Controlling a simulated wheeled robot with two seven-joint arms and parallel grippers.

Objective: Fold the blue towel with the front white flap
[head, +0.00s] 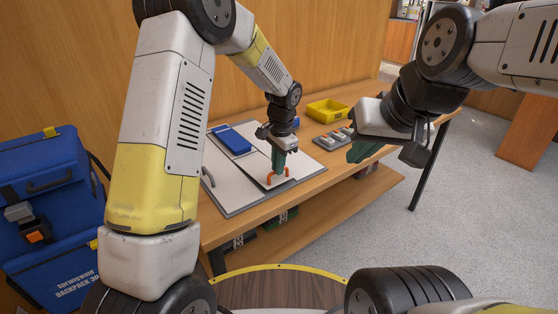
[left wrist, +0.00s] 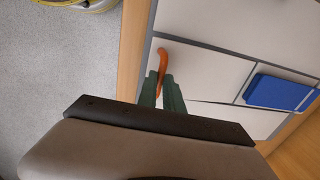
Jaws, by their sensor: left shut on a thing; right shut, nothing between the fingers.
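The folding board (head: 240,208) lies on the wooden table, with white panels and a grey border. The blue towel (head: 233,140) lies as a small flat rectangle on its far part; it also shows at the right of the left wrist view (left wrist: 280,92). The front white flap (head: 255,165) has an orange handle (head: 270,181). My left gripper (head: 278,165) points down and is shut on this handle, which stands between its green fingers in the left wrist view (left wrist: 163,62). Whether the flap is raised is unclear. My right gripper (head: 362,152) is shut and empty, right of the board.
A yellow bin (head: 327,110) and a grey tray with small parts (head: 333,138) stand at the table's right. A dark handle (head: 209,176) is at the board's left. A blue backpack (head: 45,190) is at far left. Grey floor (head: 470,180) is clear at right.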

